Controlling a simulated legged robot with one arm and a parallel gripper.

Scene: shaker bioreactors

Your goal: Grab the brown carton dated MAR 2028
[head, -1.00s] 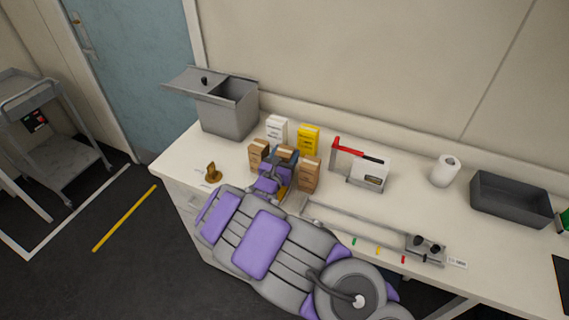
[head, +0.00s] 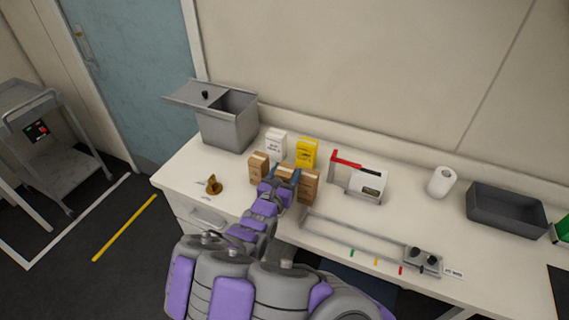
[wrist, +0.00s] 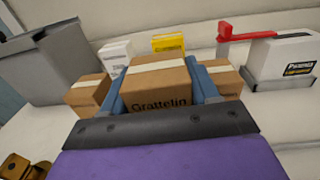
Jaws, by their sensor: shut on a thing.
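Three brown cartons stand in a row on the white counter. The middle carton (head: 285,171) sits between the fingers of my gripper (head: 285,178); in the wrist view this carton (wrist: 158,88) reads "Grattelin". My gripper (wrist: 158,88) is shut on it, with one blue finger on each side. Its date is not readable. The left brown carton (head: 259,167) and the right brown carton (head: 308,185) flank it; they also show in the wrist view at the left (wrist: 88,95) and right (wrist: 224,78), no date legible. I cannot tell whether the held carton is off the counter.
A white carton (head: 276,143) and a yellow carton (head: 306,152) stand behind. An open grey bin (head: 228,125) is at the back left, a brass-coloured object (head: 214,186) at the front left. A red-handled device (head: 367,186) stands to the right.

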